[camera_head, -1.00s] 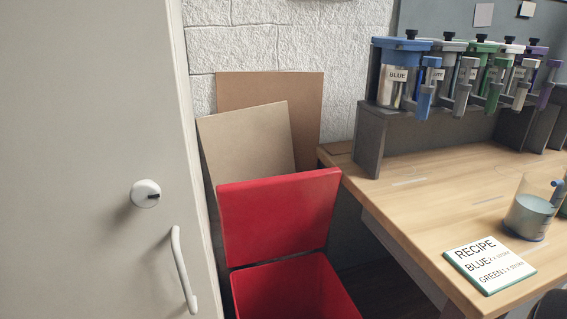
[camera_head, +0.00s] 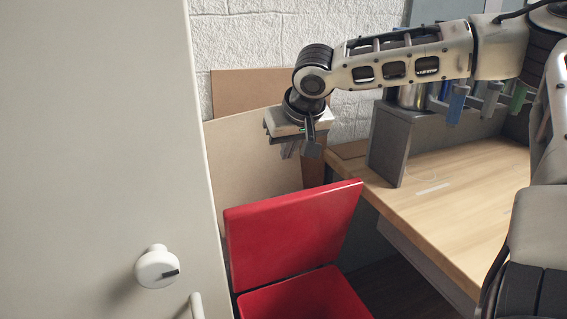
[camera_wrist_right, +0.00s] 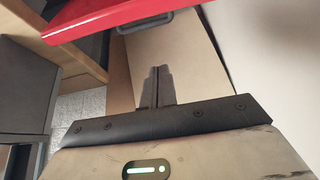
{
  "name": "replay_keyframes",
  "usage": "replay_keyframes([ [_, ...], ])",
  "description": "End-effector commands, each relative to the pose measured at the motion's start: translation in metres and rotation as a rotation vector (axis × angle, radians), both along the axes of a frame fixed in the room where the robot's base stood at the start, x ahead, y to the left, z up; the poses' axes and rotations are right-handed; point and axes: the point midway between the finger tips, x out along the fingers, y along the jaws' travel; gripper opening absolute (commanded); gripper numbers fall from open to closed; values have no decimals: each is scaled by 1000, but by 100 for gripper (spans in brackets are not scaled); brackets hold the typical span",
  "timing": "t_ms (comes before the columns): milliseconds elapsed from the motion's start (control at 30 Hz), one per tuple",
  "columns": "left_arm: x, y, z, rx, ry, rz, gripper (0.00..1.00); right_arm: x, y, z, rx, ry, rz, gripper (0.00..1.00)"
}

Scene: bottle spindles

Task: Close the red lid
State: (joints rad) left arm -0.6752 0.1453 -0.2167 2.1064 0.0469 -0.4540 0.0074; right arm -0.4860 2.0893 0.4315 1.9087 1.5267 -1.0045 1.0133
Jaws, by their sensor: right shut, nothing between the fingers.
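The red lid (camera_head: 290,230) stands raised and tilted back above a red body (camera_head: 305,295) in the head view, so it is open. In the right wrist view the edge of the red lid (camera_wrist_right: 95,14) crosses the top, with a grey handle (camera_wrist_right: 146,22) at its edge. My right gripper (camera_head: 290,150) is above and behind the lid's top edge, pointing down, apart from it. Its fingers (camera_wrist_right: 157,88) are together and empty in the wrist view. My left gripper is not in view.
Tan boards (camera_head: 250,160) lean on the white brick wall behind the lid. A wooden table (camera_head: 455,185) with a grey dispenser stand (camera_head: 390,145) is at the right. A pale door (camera_head: 100,130) with a white knob (camera_head: 157,268) fills the left.

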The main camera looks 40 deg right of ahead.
Motion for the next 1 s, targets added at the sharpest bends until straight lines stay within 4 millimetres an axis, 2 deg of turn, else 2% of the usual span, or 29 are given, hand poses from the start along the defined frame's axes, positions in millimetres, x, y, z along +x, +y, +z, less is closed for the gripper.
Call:
replay_keyframes([
  [300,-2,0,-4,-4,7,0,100,28,-10,-56,-4,7,1,0],
  [500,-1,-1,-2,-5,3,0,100,41,-14,-83,-4,4,3,0],
  [700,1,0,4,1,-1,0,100,15,-6,-84,0,3,4,0],
  [1000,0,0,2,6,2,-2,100,4,-2,-87,-3,2,4,0],
])
